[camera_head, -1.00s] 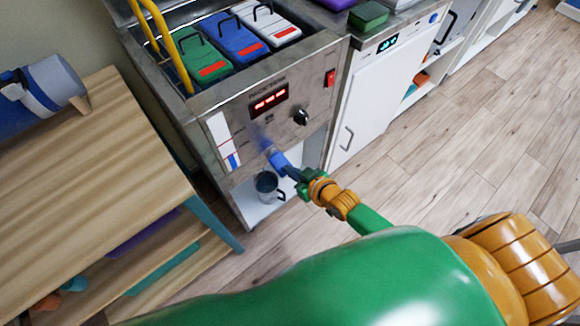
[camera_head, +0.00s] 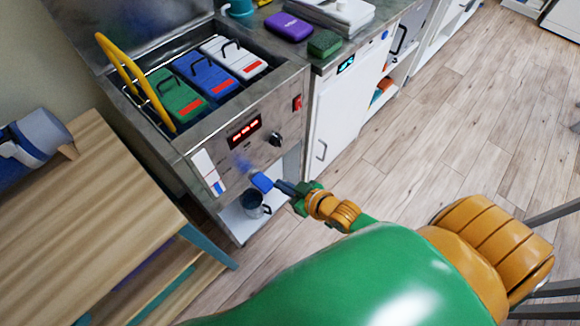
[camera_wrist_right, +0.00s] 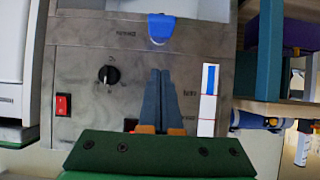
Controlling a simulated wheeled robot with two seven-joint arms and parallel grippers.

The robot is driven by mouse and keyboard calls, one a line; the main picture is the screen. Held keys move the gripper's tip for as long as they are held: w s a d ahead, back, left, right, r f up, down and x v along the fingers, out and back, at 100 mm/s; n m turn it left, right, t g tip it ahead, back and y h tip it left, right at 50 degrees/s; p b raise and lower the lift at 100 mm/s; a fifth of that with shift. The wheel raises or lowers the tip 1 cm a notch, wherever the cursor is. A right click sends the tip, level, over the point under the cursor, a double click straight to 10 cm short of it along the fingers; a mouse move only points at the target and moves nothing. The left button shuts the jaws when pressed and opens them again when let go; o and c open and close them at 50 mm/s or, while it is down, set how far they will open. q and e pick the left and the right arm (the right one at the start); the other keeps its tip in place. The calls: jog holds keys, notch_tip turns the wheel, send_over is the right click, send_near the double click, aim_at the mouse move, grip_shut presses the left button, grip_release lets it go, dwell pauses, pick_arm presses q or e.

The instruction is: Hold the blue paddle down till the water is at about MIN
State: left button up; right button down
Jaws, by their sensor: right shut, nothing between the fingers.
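The blue paddle (camera_head: 262,182) sticks out from the low front of the steel tank (camera_head: 205,140); it also shows at the top of the right wrist view (camera_wrist_right: 161,27). My right gripper (camera_head: 281,186) is shut and empty, its fingertips (camera_wrist_right: 160,72) a short gap from the paddle, not touching it. The white level gauge (camera_head: 204,165) on the tank front has a short blue column at its low end, near a small red mark in the wrist view (camera_wrist_right: 208,110). The MIN lettering is too small to read. My left gripper is out of view.
A dark mug (camera_head: 252,203) stands on the white shelf below the paddle. Green, blue and white packs sit in the tank beside a yellow handle (camera_head: 130,78). A wooden table (camera_head: 85,215) stands close on the left. The floor to the right is clear.

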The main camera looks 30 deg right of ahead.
jog(key=v, duration=0.3)
jog(key=shift+s+r+p, duration=0.1)
jog(key=shift+r+p, duration=0.2)
jog(key=shift+r, duration=0.15)
jog(key=s+d+f+m+g+h, duration=0.1)
jog(key=s+d+f+g+h, duration=0.15)
jog(key=s+f, duration=0.5)
jog(key=s+d+f+m+g+h, duration=0.1)
jog(key=s+d+f+g, duration=0.25)
jog(key=f, duration=0.75)
jog(key=s+a+f+g, duration=0.1)
jog(key=s+f+g, duration=0.1)
jog(key=s, duration=0.5)
jog(key=s+a+f+g, duration=0.1)
jog(key=s+f+g, duration=0.1)
jog(key=s+f, duration=0.2)
jog(key=s, duration=0.3)
jog(key=shift+s+a, duration=0.25)
jog(key=shift+s, duration=0.1)
jog(key=shift+r+h, duration=0.1)
jog(key=shift+h, duration=0.15)
